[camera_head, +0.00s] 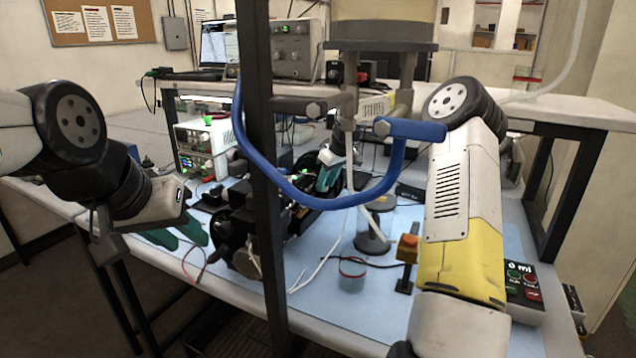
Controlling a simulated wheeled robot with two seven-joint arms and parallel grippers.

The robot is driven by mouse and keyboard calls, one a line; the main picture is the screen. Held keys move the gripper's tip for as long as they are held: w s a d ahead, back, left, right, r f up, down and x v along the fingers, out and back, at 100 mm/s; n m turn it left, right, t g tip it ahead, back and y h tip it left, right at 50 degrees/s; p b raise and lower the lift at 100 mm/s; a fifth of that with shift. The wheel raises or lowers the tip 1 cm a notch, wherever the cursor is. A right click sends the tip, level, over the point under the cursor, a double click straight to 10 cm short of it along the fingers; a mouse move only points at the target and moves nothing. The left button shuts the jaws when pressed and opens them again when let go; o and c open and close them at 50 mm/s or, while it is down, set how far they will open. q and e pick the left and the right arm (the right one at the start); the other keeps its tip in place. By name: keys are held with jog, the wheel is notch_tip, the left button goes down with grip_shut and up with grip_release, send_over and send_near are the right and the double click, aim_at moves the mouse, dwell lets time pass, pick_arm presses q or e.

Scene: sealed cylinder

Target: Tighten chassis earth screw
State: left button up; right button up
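A dark chassis-like machine (243,235) with metal round parts sits on the blue mat (345,312), partly hidden by a dark upright post. I cannot make out an earth screw on it. My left gripper (178,234) hangs at the left, beside the machine. Its two teal fingers look spread apart, with nothing visible between them. My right gripper (328,177) is above the machine's right side, with teal fingers pointing down. The blue tube and clutter partly hide it, so its opening and any contact are unclear.
The dark post (262,160) and blue tube (300,200) cross the view in front of the machine. A control box (523,284) reads 0 ml. The mat's front is mostly clear.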

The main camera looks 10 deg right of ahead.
grip_shut()
jog(key=shift+m+h, duration=0.3)
jog(key=shift+m, duration=0.5)
grip_release()
